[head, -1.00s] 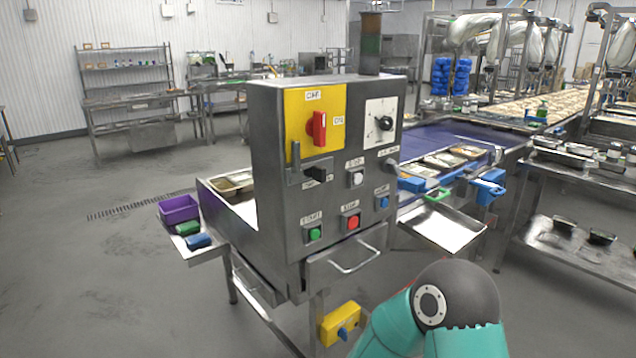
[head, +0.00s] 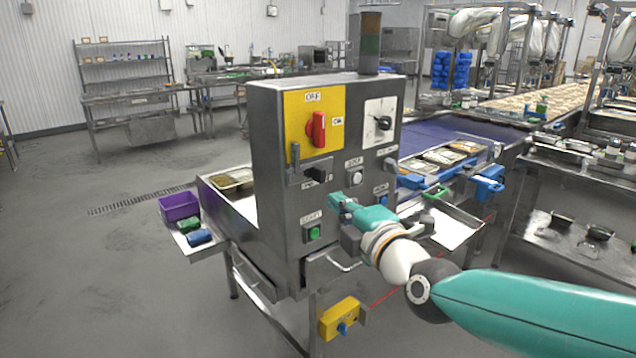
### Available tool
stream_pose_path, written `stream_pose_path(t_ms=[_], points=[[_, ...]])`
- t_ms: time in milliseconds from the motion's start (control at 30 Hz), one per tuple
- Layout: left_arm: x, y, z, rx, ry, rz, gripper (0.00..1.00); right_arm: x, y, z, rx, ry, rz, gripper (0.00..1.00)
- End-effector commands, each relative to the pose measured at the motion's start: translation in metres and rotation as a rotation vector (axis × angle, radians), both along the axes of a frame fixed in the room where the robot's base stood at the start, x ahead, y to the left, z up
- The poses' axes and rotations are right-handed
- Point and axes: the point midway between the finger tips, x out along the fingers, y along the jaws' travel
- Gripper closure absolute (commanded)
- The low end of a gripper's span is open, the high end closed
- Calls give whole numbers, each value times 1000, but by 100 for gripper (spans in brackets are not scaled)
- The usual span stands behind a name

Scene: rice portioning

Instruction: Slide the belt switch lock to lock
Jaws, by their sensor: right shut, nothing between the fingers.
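The control box (head: 275,215) stands in the middle of the head view. Its yellow plate carries a red belt switch (head: 316,129), its handle upright toward the OFF label, with ON to its right. Just below is a small slide lock with a dark knob (head: 319,170) beside an upright metal bar (head: 296,160); its lettering is too small to read. My right gripper (head: 338,200) is shut and empty, in front of the panel below and right of the knob. It hides the red push button. Whether it touches the panel I cannot tell. My left gripper is out of view.
A green button (head: 314,233), a white button (head: 354,172) and a black dial (head: 383,123) surround the lock area. A side shelf with a purple bin (head: 179,206) is at left. The blue conveyor (head: 450,138) with trays runs behind at right.

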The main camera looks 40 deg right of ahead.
Motion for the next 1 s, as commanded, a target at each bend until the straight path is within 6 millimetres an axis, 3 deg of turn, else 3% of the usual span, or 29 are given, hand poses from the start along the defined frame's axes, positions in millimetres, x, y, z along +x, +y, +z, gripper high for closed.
stream_pose_path(t_ms=[267,700,1000], points=[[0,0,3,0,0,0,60,18,-3,-1,2,5,1,100],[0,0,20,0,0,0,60,86,-15,1,1,3,0,100],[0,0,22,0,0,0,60,99,-17,-1,1,1,-1,100]])
